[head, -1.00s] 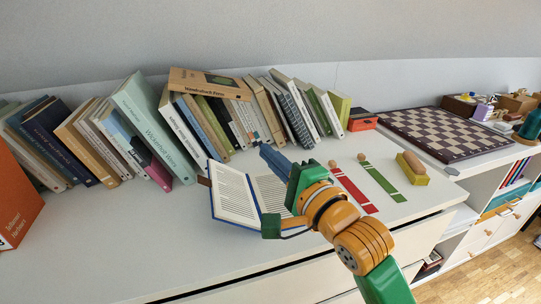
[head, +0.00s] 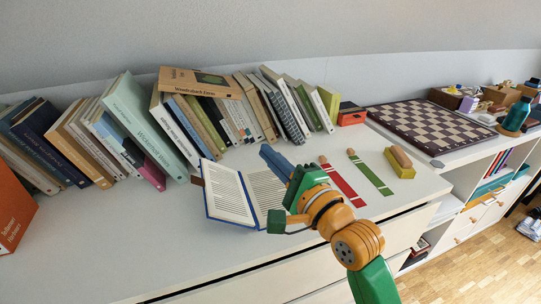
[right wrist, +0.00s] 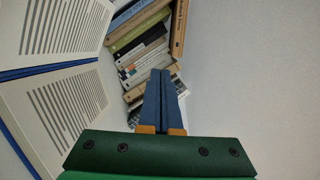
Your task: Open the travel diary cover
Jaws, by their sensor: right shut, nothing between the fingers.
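The travel diary (head: 228,192), with a blue cover edge and printed pages, lies open on the white dresser top in the head view. Its left half is spread to the left; I cannot tell whether it lies fully flat. Its open pages (right wrist: 58,30) also fill the left of the right wrist view. My right gripper (head: 265,151) has its blue fingers together and empty, above the diary's right half and partly hiding it. The closed fingers (right wrist: 160,74) show apart from the pages in the wrist view. My left gripper is not in view.
A row of books (head: 150,125) stands along the wall behind. A red strip (head: 343,185), a green strip (head: 371,173) and a yellow block with a wooden handle (head: 399,162) lie right of the diary. A chessboard (head: 432,127) is farther right. The dresser's front left is clear.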

